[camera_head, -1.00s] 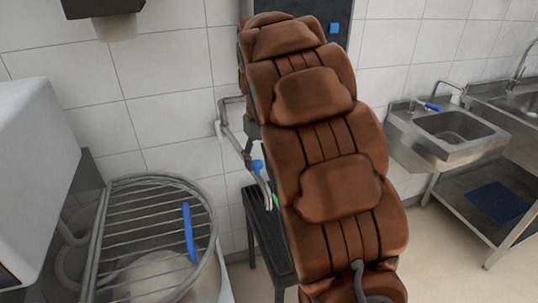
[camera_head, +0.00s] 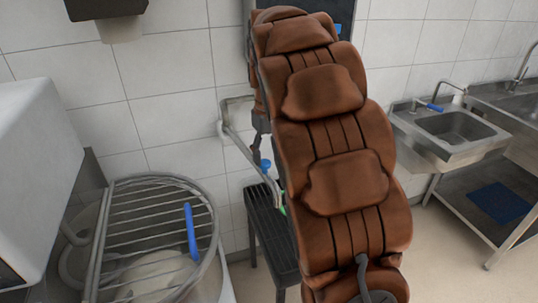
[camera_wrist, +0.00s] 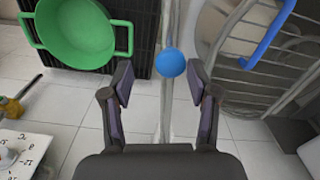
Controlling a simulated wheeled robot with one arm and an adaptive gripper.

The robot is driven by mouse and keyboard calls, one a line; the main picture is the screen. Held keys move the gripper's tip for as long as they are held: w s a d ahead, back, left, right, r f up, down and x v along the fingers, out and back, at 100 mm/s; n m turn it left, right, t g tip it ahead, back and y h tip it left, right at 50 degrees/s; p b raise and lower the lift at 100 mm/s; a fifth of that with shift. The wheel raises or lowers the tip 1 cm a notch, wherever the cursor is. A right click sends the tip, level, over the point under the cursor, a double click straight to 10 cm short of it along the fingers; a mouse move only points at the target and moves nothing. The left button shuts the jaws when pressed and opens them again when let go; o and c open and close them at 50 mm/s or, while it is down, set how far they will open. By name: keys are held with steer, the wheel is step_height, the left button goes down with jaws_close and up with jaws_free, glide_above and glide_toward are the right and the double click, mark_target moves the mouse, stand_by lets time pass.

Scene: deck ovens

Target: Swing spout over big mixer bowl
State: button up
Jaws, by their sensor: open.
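The spout (camera_head: 236,142) is a thin metal pipe coming off the tiled wall, with a blue knob (camera_head: 265,164) near its outer part. In the wrist view the spout (camera_wrist: 167,112) runs upright in the picture between my fingers, with its round blue knob (camera_wrist: 170,62) just beyond the fingertips. My gripper (camera_wrist: 160,86) is open, one finger on each side of the pipe, with gaps visible. The big mixer bowl (camera_head: 213,285) stands left of the spout under a wire guard (camera_head: 150,209) with a blue handle. My arm hides my gripper in the head view.
A black slatted stand (camera_head: 266,222) is below the spout; a green pan (camera_wrist: 78,32) sits on it. The mixer's white body (camera_head: 35,150) rises at left. A steel sink (camera_head: 450,128) is at right. A board with numbers (camera_wrist: 25,150) shows lower left in the wrist view.

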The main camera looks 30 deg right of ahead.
step_height(320, 180, up, 7)
steer(key=p, duration=0.2)
steer(key=shift+r, duration=0.2)
stand_by(0.7)
steer(key=shift+c, duration=0.3)
